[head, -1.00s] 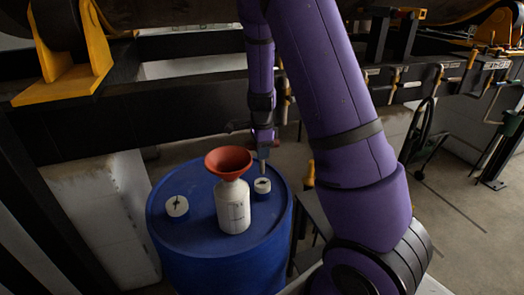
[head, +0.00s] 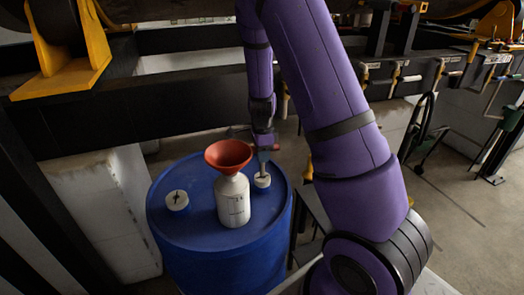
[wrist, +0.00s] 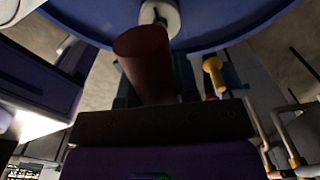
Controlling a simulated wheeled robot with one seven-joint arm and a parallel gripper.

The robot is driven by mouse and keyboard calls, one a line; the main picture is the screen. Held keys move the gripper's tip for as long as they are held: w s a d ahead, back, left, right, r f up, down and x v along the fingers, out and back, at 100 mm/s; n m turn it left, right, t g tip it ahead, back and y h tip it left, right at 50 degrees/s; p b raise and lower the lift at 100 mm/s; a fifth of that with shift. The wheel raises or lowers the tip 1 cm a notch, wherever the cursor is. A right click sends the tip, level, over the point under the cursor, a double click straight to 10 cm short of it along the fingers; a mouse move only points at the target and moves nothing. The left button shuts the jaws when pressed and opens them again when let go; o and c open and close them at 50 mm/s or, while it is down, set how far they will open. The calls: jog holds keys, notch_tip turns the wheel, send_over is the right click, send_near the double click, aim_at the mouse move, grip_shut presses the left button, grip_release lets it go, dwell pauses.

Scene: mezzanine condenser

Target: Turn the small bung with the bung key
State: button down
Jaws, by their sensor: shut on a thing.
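The small bung (head: 262,182) is a pale round cap with a dark slot, on the right of the blue drum's top (head: 195,225). My gripper (head: 264,146) is over it, shut on the bung key (head: 262,168), whose grey shaft points down and meets the top of the bung. In the wrist view, the key's dark red handle (wrist: 145,60) sticks out from the jaws, and the small bung (wrist: 168,18) shows just beyond it. How deep the key sits in the slot cannot be told.
A white bottle (head: 233,205) with a red funnel (head: 228,156) stands close left of the small bung. A larger pale bung (head: 177,201) is at the drum's left. A dark beam (head: 120,112) runs behind the drum. A yellow-handled valve (wrist: 213,72) shows in the wrist view.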

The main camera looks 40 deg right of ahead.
jog(key=shift+f, duration=1.05)
jog(key=n, duration=0.7)
jog(key=shift+n, duration=0.3)
jog(key=n, duration=0.8)
jog(key=shift+n, duration=0.3)
jog(key=shift+r, duration=2.55)
jog(key=shift+s, duration=0.1)
